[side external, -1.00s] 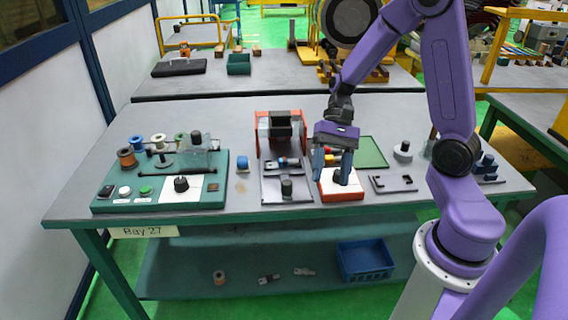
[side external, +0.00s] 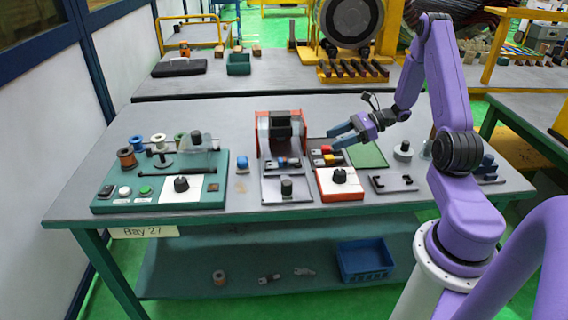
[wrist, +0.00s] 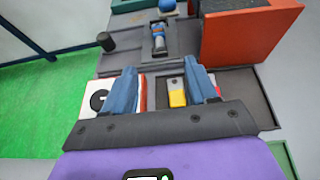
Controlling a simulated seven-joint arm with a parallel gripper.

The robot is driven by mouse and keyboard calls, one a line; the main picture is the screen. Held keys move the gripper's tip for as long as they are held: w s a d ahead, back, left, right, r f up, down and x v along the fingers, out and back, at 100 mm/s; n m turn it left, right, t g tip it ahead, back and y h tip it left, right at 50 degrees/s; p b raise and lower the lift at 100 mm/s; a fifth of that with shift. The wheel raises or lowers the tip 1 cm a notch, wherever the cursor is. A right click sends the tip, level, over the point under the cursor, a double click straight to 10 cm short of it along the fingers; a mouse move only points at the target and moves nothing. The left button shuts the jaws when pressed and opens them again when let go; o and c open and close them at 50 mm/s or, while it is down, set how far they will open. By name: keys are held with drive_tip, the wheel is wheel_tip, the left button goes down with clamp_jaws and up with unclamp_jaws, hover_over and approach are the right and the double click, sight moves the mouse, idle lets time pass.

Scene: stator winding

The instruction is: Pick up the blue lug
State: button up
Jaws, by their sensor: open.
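My gripper (side external: 331,137) is open and empty, with its two blue fingers pointing left above the bench. In the wrist view its fingers (wrist: 160,72) stand wide apart. A small blue and grey piece (side external: 284,162), shaped like a lug, lies on the grey middle fixture left of my gripper. It also shows in the wrist view (wrist: 158,40), beyond the fingertips. A yellow lug (wrist: 177,92) and a red piece lie in a dark tray (side external: 318,147) near the gripper. I cannot make out a blue lug in that tray; a finger hides part of it.
An orange-sided fixture (side external: 260,132) stands behind the middle fixture. A red-orange base (side external: 343,194) with a black knob is in front. A green mat (side external: 368,155) lies right of the tray.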

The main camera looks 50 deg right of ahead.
sight(291, 159)
drive_tip(key=x, duration=1.5)
drive_tip(key=shift+a+f, duration=0.1)
drive_tip(key=shift+a, duration=0.3)
clamp_jaws()
